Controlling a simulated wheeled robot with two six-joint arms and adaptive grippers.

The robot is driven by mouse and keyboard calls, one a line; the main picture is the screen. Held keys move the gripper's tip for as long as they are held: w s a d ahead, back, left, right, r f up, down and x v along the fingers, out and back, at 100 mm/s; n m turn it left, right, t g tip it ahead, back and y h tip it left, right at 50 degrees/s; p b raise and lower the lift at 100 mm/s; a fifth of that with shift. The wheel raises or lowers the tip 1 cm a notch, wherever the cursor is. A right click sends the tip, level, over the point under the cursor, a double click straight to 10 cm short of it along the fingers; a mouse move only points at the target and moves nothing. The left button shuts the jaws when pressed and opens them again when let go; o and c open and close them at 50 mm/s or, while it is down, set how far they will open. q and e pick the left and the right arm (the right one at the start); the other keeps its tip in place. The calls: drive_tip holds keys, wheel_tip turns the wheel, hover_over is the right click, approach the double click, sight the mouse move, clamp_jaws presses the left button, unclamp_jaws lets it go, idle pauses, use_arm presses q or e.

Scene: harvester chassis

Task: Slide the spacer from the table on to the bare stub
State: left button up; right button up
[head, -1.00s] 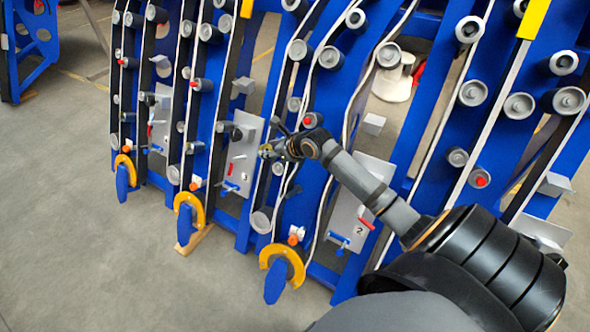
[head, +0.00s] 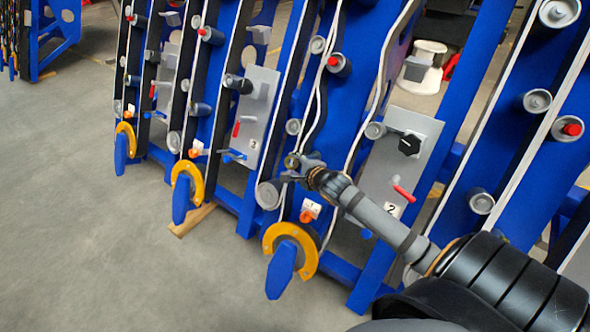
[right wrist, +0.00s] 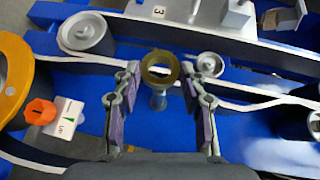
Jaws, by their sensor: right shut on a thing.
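My right gripper (head: 297,168) reaches in front of a blue upright of the chassis (head: 338,115). A slim grey post (right wrist: 158,98), perhaps the bare stub, shows just below the ring against the blue face. I cannot tell whether the ring is around it or apart from it. My left gripper and the table are not in view.
Grey rollers (right wrist: 86,33) stick out close to the gripper, with another (right wrist: 209,64) right of the ring. A yellow curved part (head: 309,258) and an orange knob (right wrist: 40,111) sit low on the upright. A grey panel marked 2 (head: 412,130) is to the right. Bare floor (head: 90,230) lies left.

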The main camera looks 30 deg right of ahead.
use_arm(q)
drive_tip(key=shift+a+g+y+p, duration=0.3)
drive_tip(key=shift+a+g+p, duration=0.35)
drive_tip(key=shift+p, duration=0.55)
use_arm(e)
drive_tip(key=shift+w+d+f, duration=0.25)
drive_tip(key=shift+d+f, duration=0.15)
drive_tip(key=shift+d, duration=0.3)
drive_tip(key=shift+w+d+f, duration=0.25)
drive_tip(key=shift+d+f, duration=0.2)
drive_tip(key=shift+d, duration=0.2)
drive_tip(key=shift+w+d+f, duration=0.25)
drive_tip(key=shift+d+f, duration=0.15)
drive_tip(key=shift+d, duration=0.3)
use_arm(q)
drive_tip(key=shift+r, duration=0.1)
